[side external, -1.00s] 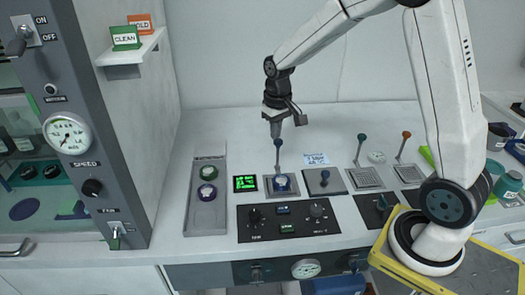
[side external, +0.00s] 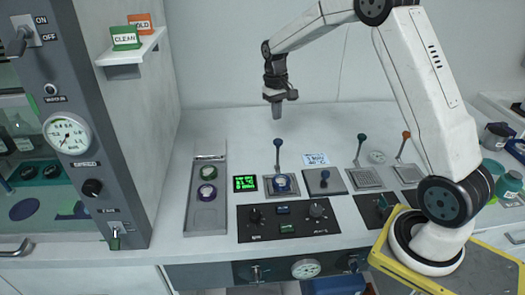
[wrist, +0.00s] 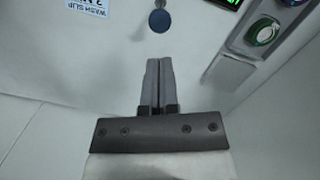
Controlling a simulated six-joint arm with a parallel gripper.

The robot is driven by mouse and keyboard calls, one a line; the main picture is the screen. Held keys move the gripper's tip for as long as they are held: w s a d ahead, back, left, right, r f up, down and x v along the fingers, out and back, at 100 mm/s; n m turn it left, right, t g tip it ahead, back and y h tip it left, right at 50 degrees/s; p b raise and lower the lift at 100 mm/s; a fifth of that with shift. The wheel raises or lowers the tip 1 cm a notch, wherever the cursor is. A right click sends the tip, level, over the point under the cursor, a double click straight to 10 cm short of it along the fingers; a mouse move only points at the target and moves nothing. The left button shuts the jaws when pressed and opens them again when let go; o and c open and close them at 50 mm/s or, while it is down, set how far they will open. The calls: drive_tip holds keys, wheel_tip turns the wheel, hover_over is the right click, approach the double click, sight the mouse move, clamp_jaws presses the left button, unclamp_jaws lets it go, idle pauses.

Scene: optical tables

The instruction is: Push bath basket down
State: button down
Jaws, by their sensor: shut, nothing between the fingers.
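A blue-knobbed lever (side external: 278,143) stands upright at a square metal station on the bench. At its foot is a round blue-and-white piece (side external: 282,182), which may be the bath basket; I cannot tell for sure. My gripper (side external: 277,117) is shut and empty, pointing down in the air above the blue knob and apart from it. In the wrist view my shut fingers (wrist: 152,63) show at the centre, with the blue knob (wrist: 158,22) just beyond their tips. The bath basket cannot be made out there.
A grey tray (side external: 206,222) with green and purple round pieces lies left of a green display (side external: 245,183). A dark knob panel (side external: 288,219) lies in front.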

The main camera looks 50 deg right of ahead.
sight(277, 140)
drive_tip(key=shift+f, duration=0.1)
drive_tip(key=shift+s+a+f, duration=0.1)
drive_tip(key=shift+s+f, duration=0.1)
drive_tip(key=shift+f, duration=1.5)
drive_tip(key=shift+s+f, duration=0.15)
drive_tip(key=shift+f, duration=1.55)
drive_tip(key=shift+f, duration=2.9)
drive_tip(key=shift+w+d+r, duration=0.15)
drive_tip(key=shift+w+r, duration=0.05)
drive_tip(key=shift+w, duration=0.3)
drive_tip(key=shift+w+d+r, duration=0.15)
drive_tip(key=shift+w+d, duration=0.05)
drive_tip(key=shift+w, duration=0.25)
drive_tip(key=shift+w+d+r, duration=0.15)
drive_tip(key=shift+w+r, duration=0.05)
drive_tip(key=shift+w, duration=0.3)
